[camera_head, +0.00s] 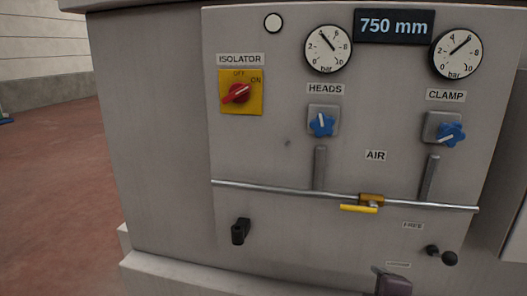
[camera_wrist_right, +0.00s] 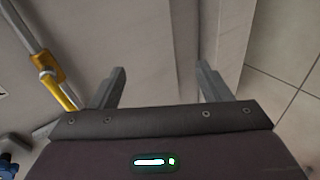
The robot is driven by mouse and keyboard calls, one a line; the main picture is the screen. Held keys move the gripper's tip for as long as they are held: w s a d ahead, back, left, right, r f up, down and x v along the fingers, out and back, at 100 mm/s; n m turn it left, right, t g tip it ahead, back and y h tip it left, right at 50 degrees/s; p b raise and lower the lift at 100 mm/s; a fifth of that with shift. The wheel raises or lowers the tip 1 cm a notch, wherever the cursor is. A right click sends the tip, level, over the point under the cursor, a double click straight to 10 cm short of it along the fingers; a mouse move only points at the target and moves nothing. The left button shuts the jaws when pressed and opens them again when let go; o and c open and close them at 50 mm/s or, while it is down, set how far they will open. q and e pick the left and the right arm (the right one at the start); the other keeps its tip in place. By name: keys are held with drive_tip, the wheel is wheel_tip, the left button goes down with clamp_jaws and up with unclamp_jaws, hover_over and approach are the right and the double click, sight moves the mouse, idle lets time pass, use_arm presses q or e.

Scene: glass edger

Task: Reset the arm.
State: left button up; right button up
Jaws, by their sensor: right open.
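My right gripper (camera_wrist_right: 159,72) shows in the right wrist view. Its two grey fingers stand well apart, with nothing between them, over a plain pale surface. In that view the yellow valve lever (camera_wrist_right: 56,87) on its pipe is to the left of the fingers, apart from them. In the head view the same yellow lever (camera_head: 359,209) lies along the horizontal pipe on the grey machine panel (camera_head: 270,150). My left gripper is not in view.
The panel carries a red isolator switch (camera_head: 236,94), blue HEADS knob (camera_head: 322,124), blue CLAMP knob (camera_head: 451,134), two gauges and a 750 mm display (camera_head: 394,26). A black handle (camera_head: 240,231) and a black ball lever (camera_head: 449,258) protrude lower down.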

drive_tip(key=s+a+f+m+g+y, duration=0.25)
drive_tip(key=s+f+m+g, duration=0.55)
drive_tip(key=s+f+m, duration=0.7)
drive_tip(key=s+f+n+g+p, duration=0.1)
drive_tip(key=s+f, duration=0.1)
drive_tip(key=f, duration=1.2)
drive_tip(key=s+f+n+g, duration=0.1)
drive_tip(key=s+f, duration=0.1)
drive_tip(key=f, duration=1.1)
drive_tip(key=s+d+f+h+p, duration=0.1)
drive_tip(key=s+d+f, duration=0.2)
drive_tip(key=s+f, duration=1.6)
drive_tip(key=shift+s+f+g, duration=0.3)
drive_tip(key=shift+s+g, duration=0.1)
drive_tip(key=shift+s, duration=0.35)
